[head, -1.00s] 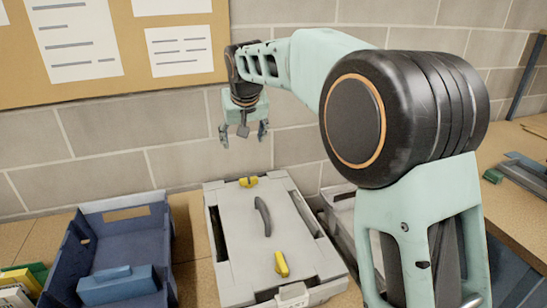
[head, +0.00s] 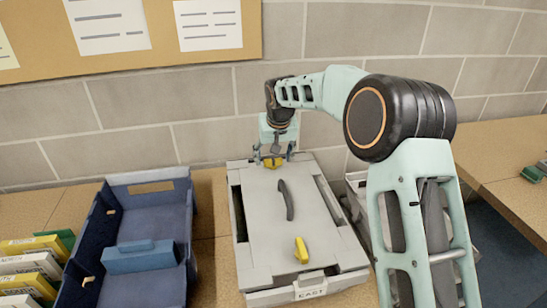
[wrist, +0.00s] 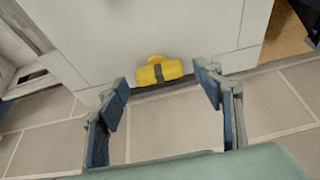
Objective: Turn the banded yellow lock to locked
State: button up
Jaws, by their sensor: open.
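The banded yellow lock (wrist: 158,72) is a stubby yellow bar with a dark band, at the far end of a grey case's lid (head: 265,220). In the wrist view it lies crosswise, roughly along the lid's edge. In the head view this far lock (head: 272,163) is partly hidden by my gripper (head: 276,156). A second yellow lock (head: 301,250) sits at the near end, with no band visible. In the wrist view my gripper (wrist: 162,88) is open, its fingers apart with the lock between and just beyond their tips. I see no contact.
A dark curved handle (head: 287,200) stands mid-lid. A blue bin (head: 190,220) holding a blue case (head: 140,257) stands left. A grey tray (head: 357,187) stands right, partly behind my arm. The block wall (head: 130,120) is close behind the case.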

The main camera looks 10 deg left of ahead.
jog(key=shift+w+f, duration=0.15)
jog(key=shift+f, duration=0.25)
jog(key=shift+c, duration=0.4)
grip_shut()
